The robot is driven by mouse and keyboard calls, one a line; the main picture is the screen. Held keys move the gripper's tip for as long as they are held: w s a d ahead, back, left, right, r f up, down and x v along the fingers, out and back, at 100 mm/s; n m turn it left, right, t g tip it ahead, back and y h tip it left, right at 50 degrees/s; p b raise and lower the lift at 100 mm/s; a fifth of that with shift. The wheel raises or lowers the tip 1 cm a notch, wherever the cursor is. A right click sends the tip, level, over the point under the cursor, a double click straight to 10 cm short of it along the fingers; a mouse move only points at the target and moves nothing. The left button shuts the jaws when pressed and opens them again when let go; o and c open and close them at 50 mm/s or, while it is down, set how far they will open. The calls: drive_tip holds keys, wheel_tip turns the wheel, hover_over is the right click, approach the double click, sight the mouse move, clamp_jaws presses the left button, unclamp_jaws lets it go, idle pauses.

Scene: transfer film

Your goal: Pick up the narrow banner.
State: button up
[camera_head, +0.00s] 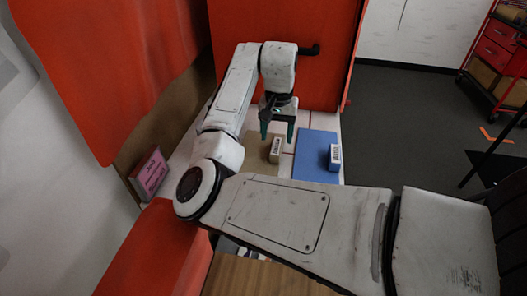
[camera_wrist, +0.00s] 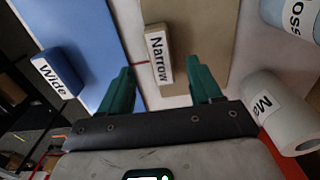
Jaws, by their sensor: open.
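The narrow banner is a small tan block (camera_wrist: 159,57) with a white label reading "Narrow". In the wrist view it lies on a tan mat (camera_wrist: 205,30), ahead of my gripper and roughly between the lines of its fingers. In the head view the banner (camera_head: 275,150) stands on the tan mat (camera_head: 262,167), close to my gripper (camera_head: 277,133).
A blue block (camera_wrist: 57,73) labelled "Wide" sits on a blue mat (camera_wrist: 85,30) to the left. A white roll (camera_wrist: 280,115) lies close to the right finger. Another roll (camera_wrist: 292,15) is at top right. A pink sign (camera_head: 150,174) and red panels flank the table.

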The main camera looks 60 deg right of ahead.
sight(276, 146)
drive_tip(key=shift+w+d+f+p, duration=0.1)
drive_tip(key=shift+f+p, duration=0.15)
drive_tip(key=shift+f, duration=1.2)
drive_tip(key=shift+d+f+p, duration=0.1)
drive_tip(key=shift+f+p, duration=0.1)
drive_tip(key=shift+f, duration=1.2)
drive_tip(key=shift+c, duration=0.5)
drive_tip(key=c, duration=1)
